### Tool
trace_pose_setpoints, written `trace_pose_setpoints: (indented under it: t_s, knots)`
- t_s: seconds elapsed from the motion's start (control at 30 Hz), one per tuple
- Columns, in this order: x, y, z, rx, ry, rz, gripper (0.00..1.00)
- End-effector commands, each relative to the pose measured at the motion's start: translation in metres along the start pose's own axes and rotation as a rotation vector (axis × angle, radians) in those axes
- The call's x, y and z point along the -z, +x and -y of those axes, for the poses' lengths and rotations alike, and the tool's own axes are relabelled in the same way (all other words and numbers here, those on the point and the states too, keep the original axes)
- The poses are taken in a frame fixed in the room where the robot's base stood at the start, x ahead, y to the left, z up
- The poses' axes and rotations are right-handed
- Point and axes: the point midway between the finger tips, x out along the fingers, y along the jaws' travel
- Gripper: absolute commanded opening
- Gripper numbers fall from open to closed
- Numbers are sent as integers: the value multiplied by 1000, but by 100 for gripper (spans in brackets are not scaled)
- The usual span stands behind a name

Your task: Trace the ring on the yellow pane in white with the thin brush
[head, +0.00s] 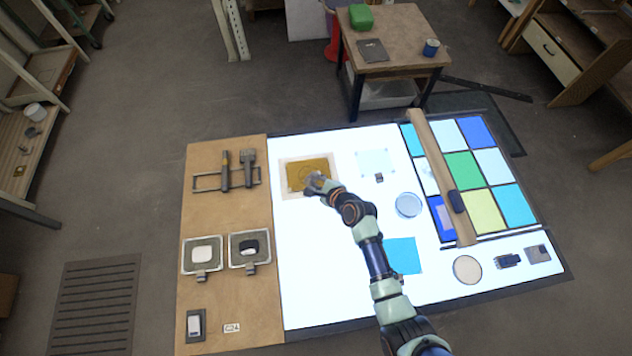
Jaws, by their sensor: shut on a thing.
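The yellow pane (296,168) lies in a pale frame on the lit table at the upper left. A faint ring line shows on it, partly covered by my gripper. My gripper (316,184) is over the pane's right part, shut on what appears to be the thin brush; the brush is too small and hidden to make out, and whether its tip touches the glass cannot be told. A dish with white paint (202,254) and a dish with black paint (250,248) stand on the wooden board. Two brushes stay in the rack (205,182), whose left part is empty.
A wooden bar (433,158) crosses the colored glass panel (462,170) at right. A clear pane (376,163), round glass discs (408,205) and a blue pane (402,256) lie on the lit table. The lit surface left of my arm is clear.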

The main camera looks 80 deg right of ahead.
Motion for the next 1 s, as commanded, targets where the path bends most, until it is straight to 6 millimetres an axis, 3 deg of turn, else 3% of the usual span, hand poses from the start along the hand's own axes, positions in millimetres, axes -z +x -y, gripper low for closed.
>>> trace_pose_setpoints:
  t_s: [1.0]
  knots:
    - [-3, 21, 14, -2, 0, 0, 0]
